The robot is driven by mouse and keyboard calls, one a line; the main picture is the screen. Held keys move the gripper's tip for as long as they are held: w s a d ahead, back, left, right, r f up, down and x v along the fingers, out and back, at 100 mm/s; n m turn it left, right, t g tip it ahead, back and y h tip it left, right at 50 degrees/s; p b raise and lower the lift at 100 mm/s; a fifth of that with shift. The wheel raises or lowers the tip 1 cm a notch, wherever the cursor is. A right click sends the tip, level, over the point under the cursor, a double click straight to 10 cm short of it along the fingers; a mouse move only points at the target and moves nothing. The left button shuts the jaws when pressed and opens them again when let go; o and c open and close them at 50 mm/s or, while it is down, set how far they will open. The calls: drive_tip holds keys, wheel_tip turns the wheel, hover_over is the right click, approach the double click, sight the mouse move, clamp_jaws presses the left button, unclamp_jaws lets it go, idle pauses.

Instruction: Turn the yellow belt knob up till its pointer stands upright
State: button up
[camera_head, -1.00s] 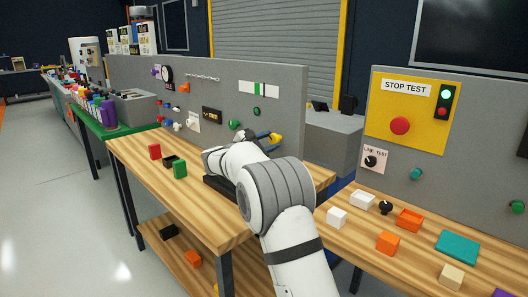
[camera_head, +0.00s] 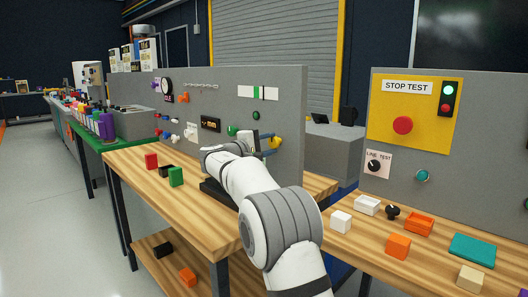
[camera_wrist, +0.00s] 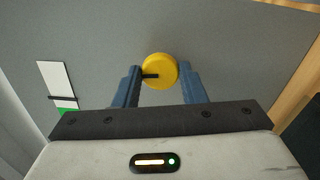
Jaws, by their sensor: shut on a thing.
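The yellow knob (camera_wrist: 163,66) is round, with a black pointer bar, and sits on the grey panel. In the wrist view the pointer lies toward the left, the side of the white and green strip (camera_wrist: 56,84). That strip is above the knob in the head view (camera_head: 258,92), so the pointer stands roughly upright. My gripper (camera_wrist: 161,75) has one blue finger on each side of the knob and is shut on it. In the head view the knob (camera_head: 278,142) shows small beyond my blue fingers (camera_head: 268,143); its pointer cannot be made out there.
The grey panel (camera_head: 285,110) carries a dial (camera_head: 166,86), a dark display (camera_head: 210,124) and green knobs. Loose blocks, among them a red one (camera_head: 151,161), lie on the wooden bench (camera_head: 140,185). A second bench (camera_head: 365,245) with several blocks stands right.

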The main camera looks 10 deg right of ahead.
drive_tip(key=shift+d+r+m, duration=0.15)
drive_tip(key=shift+d+m, duration=0.05)
drive_tip(key=shift+m, duration=0.3)
drive_tip(key=o, duration=0.8)
drive_tip(key=shift+d, duration=0.1)
drive_tip(key=shift+o, duration=1)
drive_tip(key=shift+a, duration=0.2)
drive_tip(key=v, duration=0.7)
drive_tip(key=shift+s+a+p, duration=0.2)
drive_tip(key=shift+a+p, duration=0.05)
drive_tip(key=shift+p, duration=0.05)
